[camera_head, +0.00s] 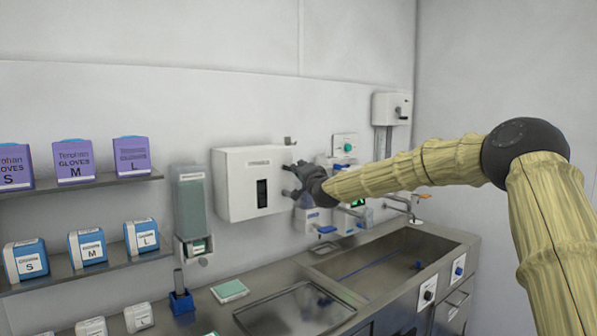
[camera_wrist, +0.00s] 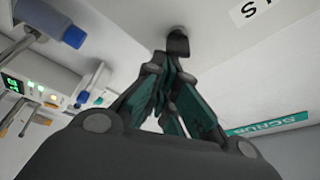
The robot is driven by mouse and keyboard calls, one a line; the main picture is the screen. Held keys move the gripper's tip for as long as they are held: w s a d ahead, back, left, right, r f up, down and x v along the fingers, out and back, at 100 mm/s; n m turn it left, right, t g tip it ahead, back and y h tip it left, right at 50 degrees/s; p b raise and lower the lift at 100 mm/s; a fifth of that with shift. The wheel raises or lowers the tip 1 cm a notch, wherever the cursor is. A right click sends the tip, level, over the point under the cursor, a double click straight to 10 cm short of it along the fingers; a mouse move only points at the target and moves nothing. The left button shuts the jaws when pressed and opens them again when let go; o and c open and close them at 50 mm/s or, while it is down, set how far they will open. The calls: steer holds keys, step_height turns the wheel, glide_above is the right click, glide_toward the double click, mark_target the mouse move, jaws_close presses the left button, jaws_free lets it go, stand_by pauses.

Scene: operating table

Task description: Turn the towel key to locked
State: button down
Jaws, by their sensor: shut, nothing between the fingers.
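The white towel dispenser (camera_head: 232,190) hangs on the wall in the head view, with a dark window in its front. A small dark knob (camera_wrist: 178,42), which looks like the towel key, sits on a white face in the wrist view. Its turned position cannot be told. My gripper (camera_head: 291,181) is at the dispenser's right side in the head view. In the wrist view my gripper (camera_wrist: 172,68) is shut and empty, with its fingertips just below the knob; touching or slightly apart cannot be told. A partly cut-off label (camera_wrist: 248,11) is on the same face.
A soap dispenser (camera_head: 190,203) hangs left of the towel dispenser. Shelves of glove boxes (camera_head: 74,160) are at far left. A steel sink (camera_head: 390,252) lies below my arm. Wall devices with blue levers (camera_head: 326,229) are close under my gripper.

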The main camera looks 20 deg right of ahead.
steer(key=m, duration=0.2)
steer(key=f+m+g+b, duration=0.1)
steer(key=m, duration=0.1)
steer(key=shift+f+h, duration=0.1)
steer(key=shift+h, duration=0.2)
steer(key=shift+b, duration=0.5)
stand_by(0.8)
